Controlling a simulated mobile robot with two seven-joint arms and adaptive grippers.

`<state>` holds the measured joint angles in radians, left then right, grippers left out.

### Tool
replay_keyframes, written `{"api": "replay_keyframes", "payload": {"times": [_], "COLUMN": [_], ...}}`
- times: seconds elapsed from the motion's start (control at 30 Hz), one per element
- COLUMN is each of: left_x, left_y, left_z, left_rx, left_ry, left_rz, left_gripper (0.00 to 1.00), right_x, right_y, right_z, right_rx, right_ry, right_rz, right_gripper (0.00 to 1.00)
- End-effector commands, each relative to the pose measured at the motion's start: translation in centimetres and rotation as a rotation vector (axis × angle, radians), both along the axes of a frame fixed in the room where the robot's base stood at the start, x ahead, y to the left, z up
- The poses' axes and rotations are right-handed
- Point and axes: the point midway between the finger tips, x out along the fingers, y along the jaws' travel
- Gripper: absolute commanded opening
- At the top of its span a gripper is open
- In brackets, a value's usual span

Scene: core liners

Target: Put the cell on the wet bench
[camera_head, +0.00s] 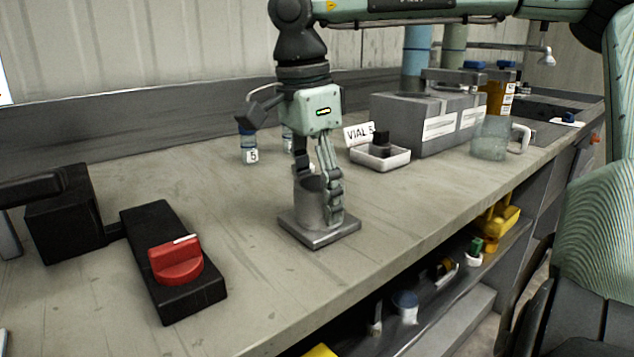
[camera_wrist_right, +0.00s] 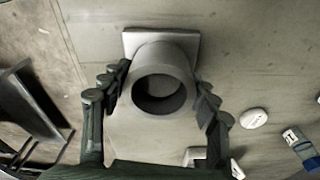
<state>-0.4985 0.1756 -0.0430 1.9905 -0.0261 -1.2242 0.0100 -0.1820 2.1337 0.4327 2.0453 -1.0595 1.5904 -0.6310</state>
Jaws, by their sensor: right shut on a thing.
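The cell (camera_head: 311,203) seems to be the grey open-topped cup on a square metal base plate (camera_head: 318,236). It is upright at the bench top (camera_head: 240,270); I cannot tell whether the plate touches the surface or is slightly above it. My right gripper (camera_head: 320,190) points down from above, shut on the cell, with its fingers on opposite sides of the cup. In the right wrist view, the cell (camera_wrist_right: 161,85) shows its dark round opening between the two fingers (camera_wrist_right: 160,103). I see no left gripper.
A black box with a red knob (camera_head: 176,262) lies left of the cell. A white tray (camera_head: 380,157) and grey block (camera_head: 420,120) stand right and behind, near a clear beaker (camera_head: 490,138). A small vial (camera_head: 249,147) stands behind. The bench's front edge is close.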

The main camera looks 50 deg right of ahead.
Motion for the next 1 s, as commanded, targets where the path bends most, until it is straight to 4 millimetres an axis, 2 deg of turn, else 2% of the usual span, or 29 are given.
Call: {"api": "replay_keyframes", "payload": {"times": [0.23,0.27,0.4,0.77,0.87,1.0], "left_x": [0.2,0.2,0.4,-0.2,-0.5,-0.6], "left_y": [0.0,0.0,-0.1,-0.1,0.0,0.1], "left_z": [0.0,0.2,0.6,0.4,-0.2,-0.6], "left_rx": [0.001,0.002,0.001,0.0,0.0,0.0], "left_ry": [-0.001,-0.002,-0.011,-0.001,0.009,0.013], "left_rz": [0.0,0.0,-0.001,-0.001,0.0,0.001], "left_gripper": [0.85,0.85,0.85,0.85,0.85,0.85], "right_x": [0.1,0.0,0.0,0.0,0.1,0.2], "right_y": [0.0,0.0,0.0,0.0,0.1,0.4], "right_z": [0.0,-0.1,-0.1,0.2,1.1,3.9], "right_rx": [-0.001,0.0,0.0,0.0,-0.002,-0.002], "right_ry": [-0.005,0.0,0.0,0.0,-0.002,-0.004], "right_rz": [0.001,0.0,0.0,0.0,0.0,-0.002], "right_gripper": [0.0,0.64,0.81,0.81,0.81,0.81]}}
